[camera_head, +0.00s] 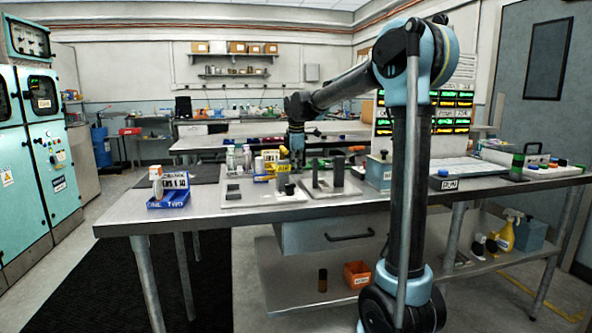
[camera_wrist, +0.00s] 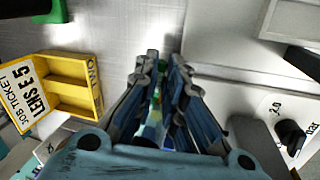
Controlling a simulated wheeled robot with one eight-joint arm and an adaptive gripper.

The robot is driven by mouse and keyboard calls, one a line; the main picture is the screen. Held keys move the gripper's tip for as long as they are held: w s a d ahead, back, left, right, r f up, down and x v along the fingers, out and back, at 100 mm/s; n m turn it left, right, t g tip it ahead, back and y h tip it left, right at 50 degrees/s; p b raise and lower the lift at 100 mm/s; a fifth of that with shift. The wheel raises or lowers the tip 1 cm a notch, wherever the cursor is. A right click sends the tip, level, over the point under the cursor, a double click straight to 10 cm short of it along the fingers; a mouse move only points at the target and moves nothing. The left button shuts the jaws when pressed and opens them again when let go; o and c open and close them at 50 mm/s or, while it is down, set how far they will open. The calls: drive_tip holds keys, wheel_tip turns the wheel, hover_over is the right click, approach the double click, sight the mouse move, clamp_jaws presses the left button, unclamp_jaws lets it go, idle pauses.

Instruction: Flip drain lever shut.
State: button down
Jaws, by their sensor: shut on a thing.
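My gripper (camera_head: 297,158) reaches down over the back part of the near steel table in the head view. In the wrist view my gripper's (camera_wrist: 163,62) two fingers are close together. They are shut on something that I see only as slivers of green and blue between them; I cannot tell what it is. I cannot pick out the drain lever with certainty. A black knob (camera_wrist: 290,138) on a white dial lies right of the fingers in the wrist view, apart from them.
A yellow ticket tray (camera_wrist: 72,84) lies left of the fingers, and a white plate (camera_wrist: 225,45) lies to the right. On the table a blue bin (camera_head: 168,199) stands left, and a teal-grey box (camera_head: 378,172) stands right of my gripper. The table's front left is clear.

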sight(294, 181)
drive_tip(key=m, duration=0.2)
drive_tip(key=s+m+h, duration=0.1)
drive_tip(key=m, duration=0.1)
drive_tip(key=s+m, duration=0.1)
drive_tip(key=shift+a+m, duration=0.1)
drive_tip(key=shift+m, duration=0.3)
drive_tip(key=m, duration=0.1)
drive_tip(key=s+m+h, duration=0.1)
drive_tip(key=shift+a+m, duration=0.2)
drive_tip(key=shift+m, duration=0.1)
drive_tip(key=shift+s+a+m+g, duration=0.2)
drive_tip(key=shift+s+m+g, duration=0.05)
drive_tip(key=shift+m, duration=0.6)
drive_tip(key=shift+s+a+m+g, duration=0.2)
drive_tip(key=shift+s+m+g, duration=0.05)
drive_tip(key=shift+m, duration=0.6)
drive_tip(key=shift+h, duration=0.3)
drive_tip(key=c, duration=1.7)
unclamp_jaws()
drive_tip(key=shift+s, duration=0.1)
